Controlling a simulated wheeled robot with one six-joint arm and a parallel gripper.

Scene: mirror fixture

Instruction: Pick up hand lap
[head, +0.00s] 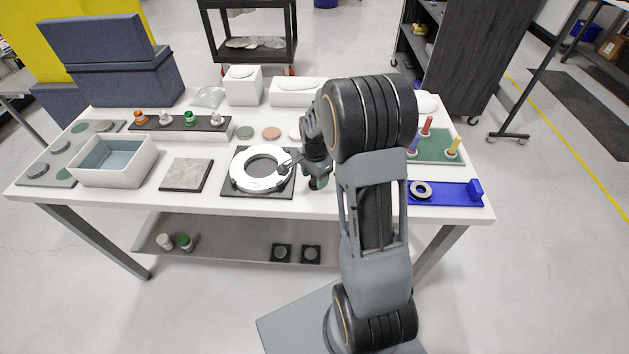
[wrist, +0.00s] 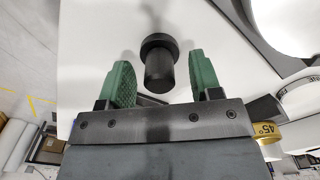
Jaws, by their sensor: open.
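The hand lap appears to be the black, round, stepped piece (wrist: 159,66) in the wrist view, standing on the white table top. My gripper (wrist: 160,82) is open, with its two green pads on either side of the black piece. Gaps show between the piece and both pads, so it is not gripped. In the head view my gripper (head: 318,180) is low over the table, just right of the white ring fixture. The black piece is mostly hidden there by my gripper and arm.
The white ring (head: 236,180) on its dark plate is close on the left. A blue stand (head: 445,193) with a ring is on the right, and a green board with colored pegs (head: 453,147) is behind it. A grey slab (head: 186,175) and an open bin (head: 112,162) stand farther left.

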